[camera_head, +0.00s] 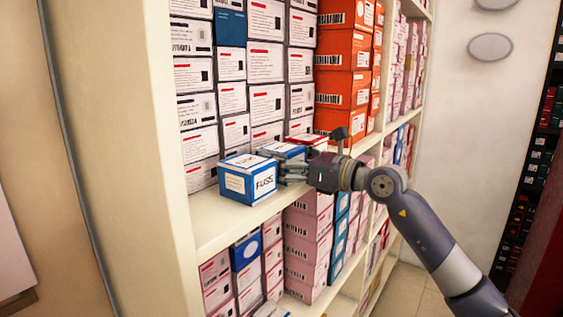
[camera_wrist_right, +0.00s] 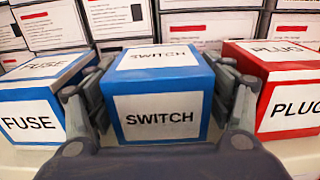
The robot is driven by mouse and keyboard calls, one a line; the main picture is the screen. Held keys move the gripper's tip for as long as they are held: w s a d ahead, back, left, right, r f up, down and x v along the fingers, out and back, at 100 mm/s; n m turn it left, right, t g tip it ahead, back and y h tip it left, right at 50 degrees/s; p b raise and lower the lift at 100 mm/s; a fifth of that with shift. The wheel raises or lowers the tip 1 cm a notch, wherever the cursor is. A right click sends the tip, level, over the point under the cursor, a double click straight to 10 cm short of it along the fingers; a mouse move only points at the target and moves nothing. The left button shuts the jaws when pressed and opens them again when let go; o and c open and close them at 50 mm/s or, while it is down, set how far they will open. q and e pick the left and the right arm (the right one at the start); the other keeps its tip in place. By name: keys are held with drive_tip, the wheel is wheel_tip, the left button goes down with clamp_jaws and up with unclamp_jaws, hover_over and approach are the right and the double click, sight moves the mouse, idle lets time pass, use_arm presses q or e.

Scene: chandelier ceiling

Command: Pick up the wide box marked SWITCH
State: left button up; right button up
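The SWITCH box is blue with white labels. In the right wrist view the SWITCH box (camera_wrist_right: 160,118) stands upright on the shelf, in the middle, its label facing me. My right gripper (camera_wrist_right: 162,85) has one finger on each side of it, in the gaps to its neighbours. The fingers look spread, with a small gap at the right side; contact on the left cannot be told. In the head view my right gripper (camera_head: 293,172) reaches in from the right, and the SWITCH box (camera_head: 283,150) is partly hidden behind the FUSE box and fingers. My left gripper is not in view.
A blue FUSE box (camera_wrist_right: 40,122) stands close on the left and a red PLUG box (camera_wrist_right: 290,100) close on the right. Stacked white boxes (camera_head: 267,100) stand behind. Orange boxes (camera_head: 340,90) are farther along the shelf. The shelf board (camera_head: 222,222) is bare in front.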

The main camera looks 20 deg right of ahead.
drive_tip(key=c, duration=0.6)
drive_tip(key=shift+o, duration=0.2)
drive_tip(key=shift+r, duration=0.1)
